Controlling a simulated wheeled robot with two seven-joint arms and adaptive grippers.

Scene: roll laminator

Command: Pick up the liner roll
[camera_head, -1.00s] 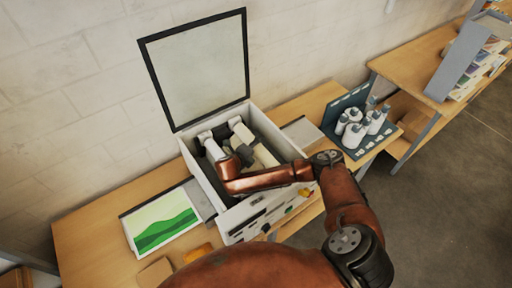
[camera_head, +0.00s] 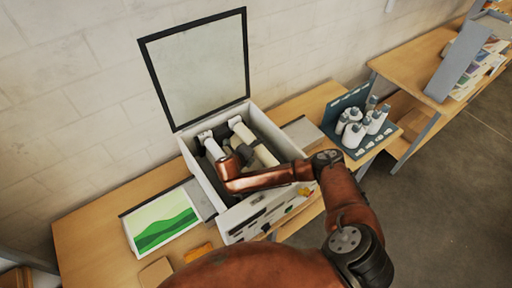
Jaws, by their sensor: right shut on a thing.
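A white open-topped roll laminator (camera_head: 200,181) stands on the table with its framed clear lid (camera_head: 198,70) raised. Inside it, a cream roll (camera_head: 265,155) lies on the right and a paler grey-white roll (camera_head: 213,147) on the left. I cannot tell for certain which one is the liner roll. My right arm reaches in over the front wall. My right gripper (camera_head: 236,155), dark and low between the two rolls, is shut on a roll; its fingertips are mostly hidden by my arm and the roll ends. My left gripper is not in view.
A green-and-white printed sheet (camera_head: 161,221) lies left of the laminator. White bottles (camera_head: 354,133) stand in a dark tray to the right. The table (camera_head: 85,240) is bare at the far left. Another bench (camera_head: 413,62) stands at right.

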